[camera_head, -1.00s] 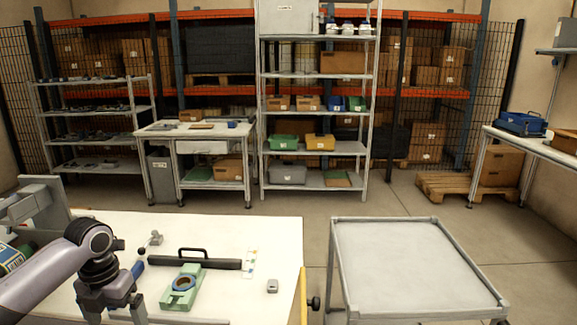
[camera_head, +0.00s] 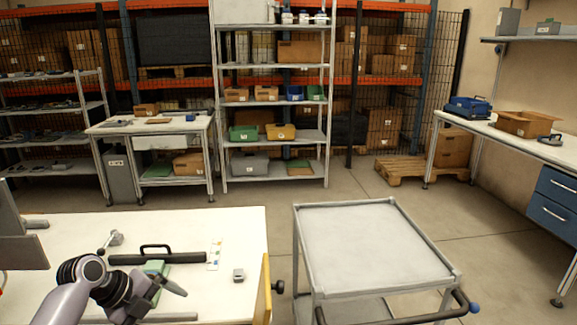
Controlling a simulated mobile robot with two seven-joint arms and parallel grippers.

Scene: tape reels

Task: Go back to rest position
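My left arm comes in from the bottom left, and its gripper (camera_head: 158,293) is over the white work table (camera_head: 235,222). The angle does not show whether its fingers are open or shut. A green fixture (camera_head: 155,268) is behind it and mostly hidden. The blue ring seen on that fixture earlier is hidden now. My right gripper is not in view.
A black handled bar (camera_head: 185,258), a small grey block (camera_head: 239,275) and a color strip (camera_head: 214,254) lie on the table. A grey cart (camera_head: 370,240) with an empty top stands to the right. Shelves (camera_head: 275,135) stand behind across open floor.

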